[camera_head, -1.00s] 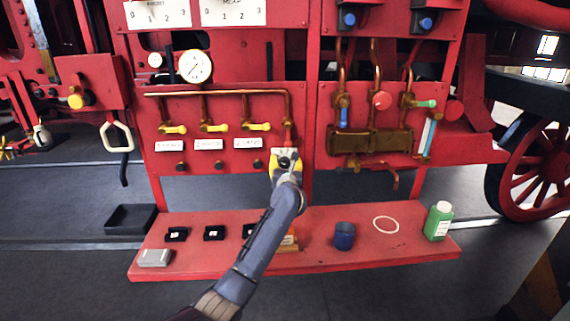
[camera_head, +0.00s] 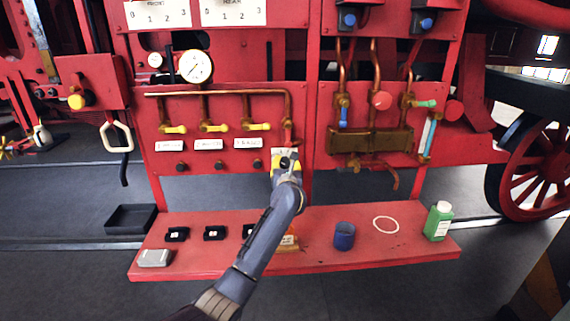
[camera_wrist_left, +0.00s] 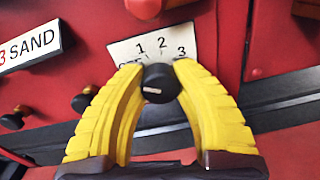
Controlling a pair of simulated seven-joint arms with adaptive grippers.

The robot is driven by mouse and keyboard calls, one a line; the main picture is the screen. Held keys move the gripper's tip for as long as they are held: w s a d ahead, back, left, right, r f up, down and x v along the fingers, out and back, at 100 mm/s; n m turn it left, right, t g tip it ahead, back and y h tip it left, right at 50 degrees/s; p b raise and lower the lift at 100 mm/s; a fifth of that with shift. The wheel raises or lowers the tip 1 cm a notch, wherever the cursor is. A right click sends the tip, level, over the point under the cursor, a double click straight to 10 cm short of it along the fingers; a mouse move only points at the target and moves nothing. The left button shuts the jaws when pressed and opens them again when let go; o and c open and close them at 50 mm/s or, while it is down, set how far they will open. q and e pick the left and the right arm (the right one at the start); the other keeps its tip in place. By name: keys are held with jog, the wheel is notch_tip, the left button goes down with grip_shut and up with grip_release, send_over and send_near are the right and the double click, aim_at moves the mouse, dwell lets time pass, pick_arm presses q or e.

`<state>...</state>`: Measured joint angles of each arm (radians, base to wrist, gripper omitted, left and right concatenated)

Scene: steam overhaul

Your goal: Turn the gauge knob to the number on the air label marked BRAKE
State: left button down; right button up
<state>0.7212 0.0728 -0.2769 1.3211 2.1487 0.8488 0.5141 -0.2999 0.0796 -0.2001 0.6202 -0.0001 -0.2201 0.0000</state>
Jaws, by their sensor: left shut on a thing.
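The black gauge knob (camera_wrist_left: 160,84) sits in front of a white scale plate (camera_wrist_left: 150,44) bearing 1, 2, 3 and a partly hidden word at left. My left gripper (camera_wrist_left: 157,76) has its yellow fingers on either side of the knob and is shut on it. The knob's pale mark faces the camera. In the head view my left gripper (camera_head: 287,158) covers the knob at the panel's lower right. Three white air labels hang left of it: first (camera_head: 169,146), second (camera_head: 208,144), third (camera_head: 247,143). The third reads 3 SAND in the wrist view (camera_wrist_left: 30,47); the others are unreadable. My right gripper is not in view.
Yellow-handled valves (camera_head: 214,128) and a copper pipe lie above the labels. A round white gauge (camera_head: 196,66) is higher up. The red shelf (camera_head: 200,259) below holds small black boxes, a blue cup (camera_head: 344,236), a white ring and a green bottle (camera_head: 438,221).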

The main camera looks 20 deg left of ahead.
pick_arm(q)
jog(key=shift+r+m, duration=0.15)
jog(key=shift+m, duration=0.15)
jog(key=m, duration=0.2)
jog(key=shift+r+m, duration=0.1)
jog(key=shift+m, duration=0.2)
jog(key=shift+d+m, duration=0.1)
jog(key=shift+m, duration=2.1)
jog(key=c, duration=1.3)
grip_release()
jog(key=shift+c, duration=0.2)
jog(key=o, duration=0.4)
jog(key=shift+o, duration=0.2)
jog(key=shift+f, duration=0.2)
